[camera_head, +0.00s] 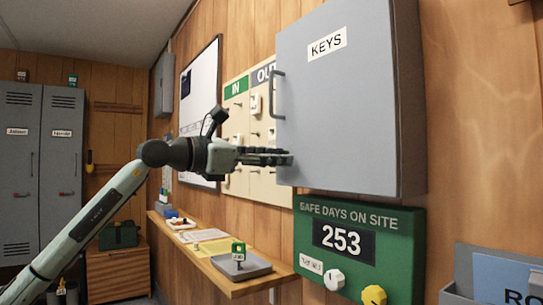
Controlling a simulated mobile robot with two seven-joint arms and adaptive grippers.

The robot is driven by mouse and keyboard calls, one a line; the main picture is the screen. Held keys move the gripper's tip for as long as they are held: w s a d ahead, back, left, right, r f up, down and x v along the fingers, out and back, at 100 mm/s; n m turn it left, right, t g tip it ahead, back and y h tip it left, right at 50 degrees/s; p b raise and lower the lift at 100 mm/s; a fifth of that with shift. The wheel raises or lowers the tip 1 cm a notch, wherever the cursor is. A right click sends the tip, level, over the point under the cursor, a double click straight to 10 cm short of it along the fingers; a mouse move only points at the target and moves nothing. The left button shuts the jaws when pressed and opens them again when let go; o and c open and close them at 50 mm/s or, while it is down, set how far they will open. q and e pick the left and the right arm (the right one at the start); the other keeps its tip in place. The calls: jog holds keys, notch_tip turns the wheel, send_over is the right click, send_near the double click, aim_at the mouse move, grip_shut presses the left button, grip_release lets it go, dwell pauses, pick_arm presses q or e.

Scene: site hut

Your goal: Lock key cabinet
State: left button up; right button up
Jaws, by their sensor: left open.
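The grey key cabinet (345,110) hangs on the wood wall at the upper right, with a "KEYS" label on its front. Its door looks shut, and a dark bar handle (279,95) is on the door's left side. No keyhole shows; the lower left part of the front is partly behind my gripper. My left gripper (287,158) is at the cabinet's lower left edge, fingers pointing right. I cannot tell whether it touches the door. A small green-topped object (238,252) stands in a grey tray (252,269) on the shelf below. My right gripper is out of view.
A wooden shelf (286,275) with papers runs along the wall below my left arm. An IN/OUT peg board (237,120) is behind the gripper. A green "253" sign (390,270) hangs under the cabinet. Grey lockers (55,150) stand at the far left.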

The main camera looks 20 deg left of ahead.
pick_arm(q)
jog(key=shift+c, duration=0.6)
grip_shut()
jog(key=shift+m, duration=0.4)
jog(key=shift+m+b, duration=0.7)
jog(key=shift+m, duration=7.8)
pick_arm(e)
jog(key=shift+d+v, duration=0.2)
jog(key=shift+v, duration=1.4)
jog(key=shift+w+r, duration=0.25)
